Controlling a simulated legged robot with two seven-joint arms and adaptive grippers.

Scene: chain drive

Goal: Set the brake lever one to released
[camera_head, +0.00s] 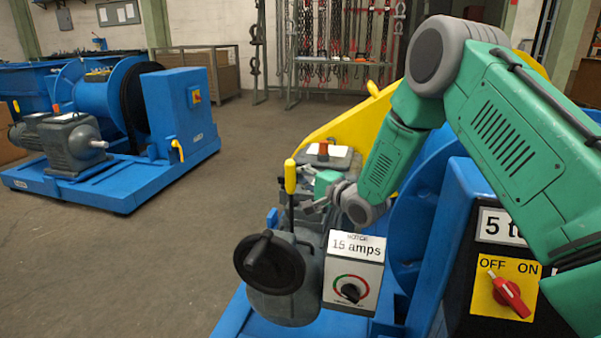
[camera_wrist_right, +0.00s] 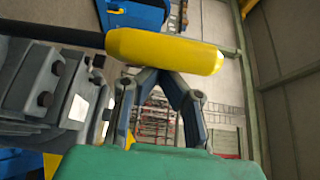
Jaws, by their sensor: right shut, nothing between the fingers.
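A brake lever with a yellow grip (camera_head: 290,177) on a dark shaft stands nearly upright on the near blue machine. No label on it can be read. In the right wrist view its yellow grip (camera_wrist_right: 165,51) lies across the picture, just beyond my fingers, with the dark shaft running left. My right gripper (camera_head: 313,207) is just right of the lever in the head view. In the right wrist view its fingers (camera_wrist_right: 157,76) converge, shut and empty, close to the grip. Whether they touch it cannot be told. My left gripper is out of view.
Near the lever are a black handwheel (camera_head: 269,264), a "15 amps" dial box (camera_head: 354,272) and a red OFF/ON switch (camera_head: 509,293). A yellow guard (camera_head: 345,123) rises behind. A second blue machine (camera_head: 172,110) stands at left, with clear floor (camera_head: 180,245) between.

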